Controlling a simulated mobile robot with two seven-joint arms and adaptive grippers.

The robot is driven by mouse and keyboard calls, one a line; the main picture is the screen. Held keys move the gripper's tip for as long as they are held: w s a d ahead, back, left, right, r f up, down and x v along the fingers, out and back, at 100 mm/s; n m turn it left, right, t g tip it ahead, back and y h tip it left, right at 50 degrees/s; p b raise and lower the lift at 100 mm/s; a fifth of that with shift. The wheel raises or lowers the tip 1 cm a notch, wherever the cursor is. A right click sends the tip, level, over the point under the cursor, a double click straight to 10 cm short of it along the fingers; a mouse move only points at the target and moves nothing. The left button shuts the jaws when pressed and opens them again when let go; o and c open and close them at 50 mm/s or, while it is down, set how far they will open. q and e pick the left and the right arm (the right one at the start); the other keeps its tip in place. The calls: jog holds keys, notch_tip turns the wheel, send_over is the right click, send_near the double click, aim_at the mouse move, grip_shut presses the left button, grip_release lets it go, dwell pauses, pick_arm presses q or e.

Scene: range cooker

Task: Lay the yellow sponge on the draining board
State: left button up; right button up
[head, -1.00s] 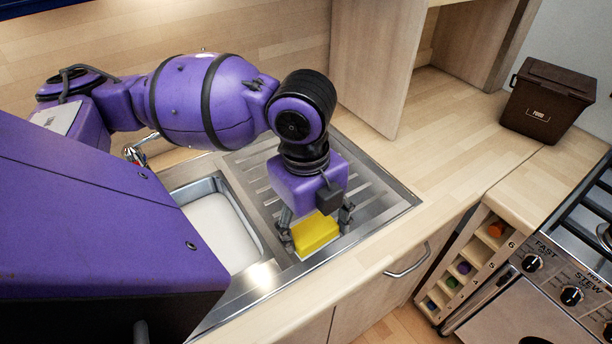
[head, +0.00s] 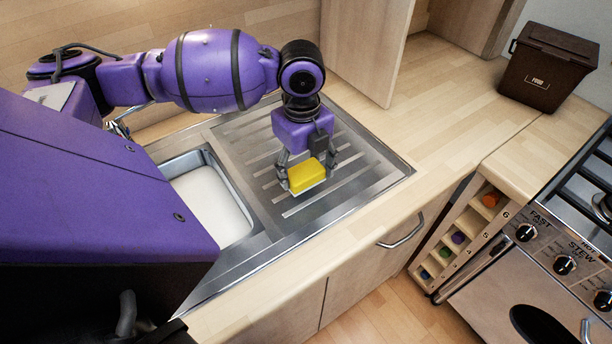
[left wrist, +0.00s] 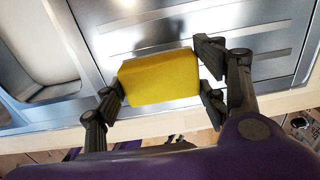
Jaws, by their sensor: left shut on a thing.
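The yellow sponge (head: 307,176) is between the fingers of my left gripper (head: 306,174), which is shut on it. The sponge also shows in the left wrist view (left wrist: 158,78), with a finger at each side. It is over the ribbed steel draining board (head: 362,178), right of the sink basin. Whether the sponge touches the board or hangs just above it, I cannot tell for sure. The draining board also shows in the left wrist view (left wrist: 265,68). My right gripper is not in view.
The sink basin (head: 212,205) lies left of the draining board, with a tap (head: 118,128) behind it. Bare wooden worktop (head: 455,105) extends right to a brown lidded bin (head: 548,68). A cooker (head: 560,255) and a small rack (head: 462,238) stand at the right.

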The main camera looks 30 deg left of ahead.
aim_at(305, 178)
pick_arm(q)
jog(key=shift+w+f, duration=0.15)
jog(key=f, duration=0.3)
jog(key=shift+w+a+f, duration=0.15)
jog(key=shift+w+f, duration=0.1)
jog(key=shift+f, duration=0.15)
jog(key=o, duration=1)
jog(key=shift+r, duration=0.1)
notch_tip(305, 178, up, 12)
jog(key=shift+s+f, duration=0.1)
